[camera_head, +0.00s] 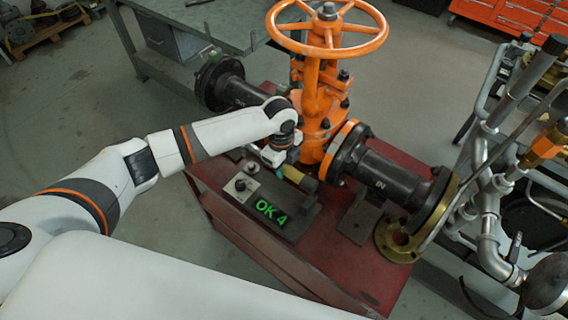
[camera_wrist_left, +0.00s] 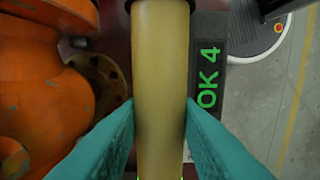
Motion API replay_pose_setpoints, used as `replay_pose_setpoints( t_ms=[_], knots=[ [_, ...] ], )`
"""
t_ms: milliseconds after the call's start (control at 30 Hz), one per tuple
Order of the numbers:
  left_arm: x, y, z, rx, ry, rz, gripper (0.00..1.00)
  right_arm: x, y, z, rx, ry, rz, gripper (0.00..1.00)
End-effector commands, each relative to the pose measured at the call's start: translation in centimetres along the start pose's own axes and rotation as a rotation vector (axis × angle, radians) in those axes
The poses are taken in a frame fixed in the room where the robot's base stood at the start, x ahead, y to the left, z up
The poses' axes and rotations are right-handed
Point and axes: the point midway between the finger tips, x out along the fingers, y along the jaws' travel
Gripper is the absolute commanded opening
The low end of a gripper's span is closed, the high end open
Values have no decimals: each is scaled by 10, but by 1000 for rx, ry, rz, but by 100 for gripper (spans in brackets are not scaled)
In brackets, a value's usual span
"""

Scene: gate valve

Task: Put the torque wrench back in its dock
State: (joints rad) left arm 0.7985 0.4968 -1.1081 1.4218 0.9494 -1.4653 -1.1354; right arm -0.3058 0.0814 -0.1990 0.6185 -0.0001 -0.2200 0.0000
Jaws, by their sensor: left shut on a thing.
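My left gripper (camera_head: 281,172) is shut on the tan-yellow handle of the torque wrench (camera_head: 301,179), just in front of the orange valve body. In the left wrist view the handle (camera_wrist_left: 160,70) runs upright through the picture between the two teal fingers of the gripper (camera_wrist_left: 160,108). A dark block with a green "OK 4" readout (camera_head: 270,210) lies beside the handle; it also shows in the left wrist view (camera_wrist_left: 209,75). The rest of the wrench and any cradle under it are hidden by the gripper or too small to tell. My right gripper is not in view.
The orange gate valve (camera_head: 322,95) with its handwheel stands close behind the gripper, with dark flanged pipes on both sides. A brass flange (camera_head: 398,240) lies at the right of the red bench (camera_head: 340,270). Grey pipework (camera_head: 490,190) stands further right.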

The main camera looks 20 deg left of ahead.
Motion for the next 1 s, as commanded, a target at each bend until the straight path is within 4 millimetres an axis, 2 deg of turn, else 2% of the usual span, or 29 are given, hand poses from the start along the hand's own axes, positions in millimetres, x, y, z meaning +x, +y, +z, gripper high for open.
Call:
replay_pose_setpoints(
  t_ms=[267,333,1000],
  knots=[
    [-7,0,9,4,2,56,0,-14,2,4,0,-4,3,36],
    [3,1,8,2,3,56,0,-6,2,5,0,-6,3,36],
    [50,0,6,2,3,56,0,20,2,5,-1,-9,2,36]
  ],
)
